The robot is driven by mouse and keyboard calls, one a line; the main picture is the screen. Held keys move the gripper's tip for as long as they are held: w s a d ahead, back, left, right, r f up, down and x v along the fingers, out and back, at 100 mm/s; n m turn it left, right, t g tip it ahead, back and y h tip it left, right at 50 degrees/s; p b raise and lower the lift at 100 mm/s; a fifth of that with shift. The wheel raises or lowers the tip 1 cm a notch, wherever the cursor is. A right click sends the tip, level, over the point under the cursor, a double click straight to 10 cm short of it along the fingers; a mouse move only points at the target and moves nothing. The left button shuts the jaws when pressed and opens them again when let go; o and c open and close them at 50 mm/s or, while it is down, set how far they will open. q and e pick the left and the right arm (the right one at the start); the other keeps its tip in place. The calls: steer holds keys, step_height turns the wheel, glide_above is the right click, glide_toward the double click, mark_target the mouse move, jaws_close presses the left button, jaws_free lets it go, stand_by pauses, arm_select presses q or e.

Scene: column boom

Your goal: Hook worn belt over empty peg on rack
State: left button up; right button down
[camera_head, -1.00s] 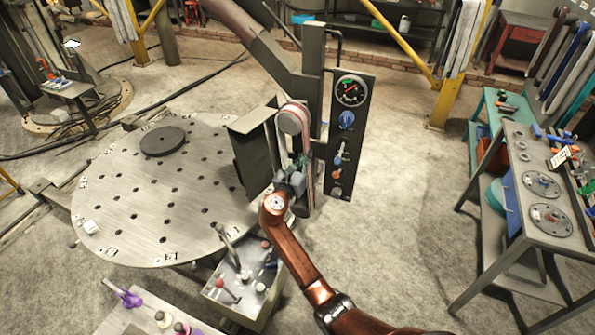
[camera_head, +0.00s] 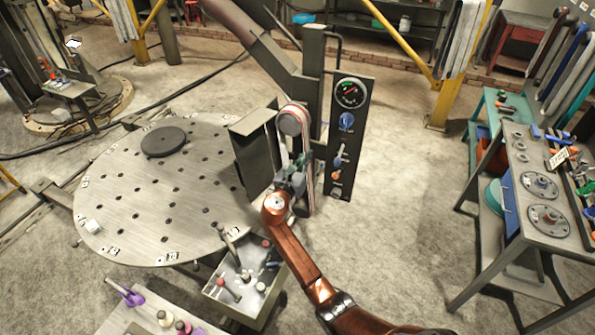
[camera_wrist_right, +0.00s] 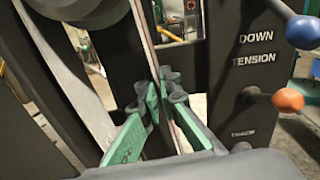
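The worn belt (camera_head: 309,190), a narrow reddish-and-pale loop, runs around the upper wheel (camera_head: 291,122) of the column machine and down its front. My right gripper (camera_head: 293,178) is at the lower part of this belt. In the right wrist view its green-padded fingers (camera_wrist_right: 163,105) lie on both sides of the belt (camera_wrist_right: 146,35), seen nearly edge-on. Whether the pads press on it is unclear. A rack with several hanging belts (camera_head: 565,62) is at the upper right; I cannot make out an empty peg. My left gripper is out of view.
The control panel (camera_head: 347,135) with a gauge and knobs stands right beside the belt. Its orange knob (camera_wrist_right: 288,100) is close in the wrist view. Floor between is clear.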

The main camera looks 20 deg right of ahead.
steer(key=shift+a, duration=0.1)
steer(key=p+v, duration=0.4)
steer(key=v, duration=0.4)
steer(key=shift+p, duration=0.3)
stand_by(1.4)
steer(key=shift+s+a, duration=0.1)
steer(key=shift+s, duration=0.05)
stand_by(0.3)
